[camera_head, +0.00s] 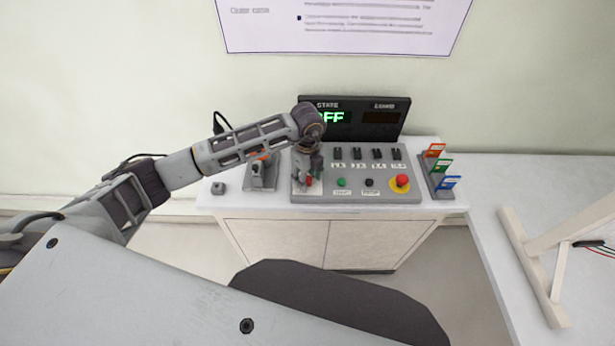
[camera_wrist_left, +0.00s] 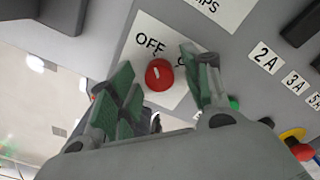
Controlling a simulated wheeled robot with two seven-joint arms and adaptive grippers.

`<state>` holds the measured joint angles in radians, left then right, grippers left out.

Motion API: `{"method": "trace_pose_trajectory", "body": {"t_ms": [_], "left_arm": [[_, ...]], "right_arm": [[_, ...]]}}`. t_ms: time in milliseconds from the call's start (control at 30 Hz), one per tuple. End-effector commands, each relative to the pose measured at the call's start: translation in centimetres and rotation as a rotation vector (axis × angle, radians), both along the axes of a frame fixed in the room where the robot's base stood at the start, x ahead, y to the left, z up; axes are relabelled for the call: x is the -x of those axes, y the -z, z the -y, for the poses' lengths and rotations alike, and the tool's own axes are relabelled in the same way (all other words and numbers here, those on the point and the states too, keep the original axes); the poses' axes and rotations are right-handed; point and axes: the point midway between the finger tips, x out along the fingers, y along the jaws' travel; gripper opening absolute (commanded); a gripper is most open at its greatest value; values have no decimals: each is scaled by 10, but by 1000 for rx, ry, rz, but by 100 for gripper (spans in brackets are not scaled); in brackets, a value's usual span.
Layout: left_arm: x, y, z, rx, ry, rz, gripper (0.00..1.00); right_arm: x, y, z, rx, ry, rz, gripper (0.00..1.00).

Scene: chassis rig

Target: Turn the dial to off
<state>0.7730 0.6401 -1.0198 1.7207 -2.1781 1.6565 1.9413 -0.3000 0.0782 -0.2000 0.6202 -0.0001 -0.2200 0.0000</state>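The red dial (camera_wrist_left: 159,75) sits on a white plate on the control panel, with "OFF" printed above left and a second label partly hidden on the right. Its pale mark points up and slightly left, towards "OFF". My left gripper (camera_wrist_left: 166,86) is open, its green-padded fingers on either side of the dial; contact cannot be told. In the head view my left gripper (camera_head: 308,177) is over the left end of the panel (camera_head: 331,194) and mostly covers the dial. The state display (camera_head: 333,117) shows green "FF", its left part hidden by my arm. My right gripper is out of view.
Right of the dial are several black switches (camera_head: 374,154), a green button (camera_head: 341,182), a black button (camera_head: 369,183) and a red emergency button (camera_head: 402,180). A rack with coloured tags (camera_head: 440,166) stands at the right. A grey device (camera_head: 261,174) stands left of the panel.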

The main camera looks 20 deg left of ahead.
Motion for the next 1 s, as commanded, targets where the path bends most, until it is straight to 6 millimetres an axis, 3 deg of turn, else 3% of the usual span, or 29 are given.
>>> {"method": "trace_pose_trajectory", "body": {"t_ms": [467,1000], "left_arm": [[0,-7,0,0,0,0,49],[0,-77,0,0,0,2,49]], "right_arm": [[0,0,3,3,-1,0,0],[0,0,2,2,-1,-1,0]]}}
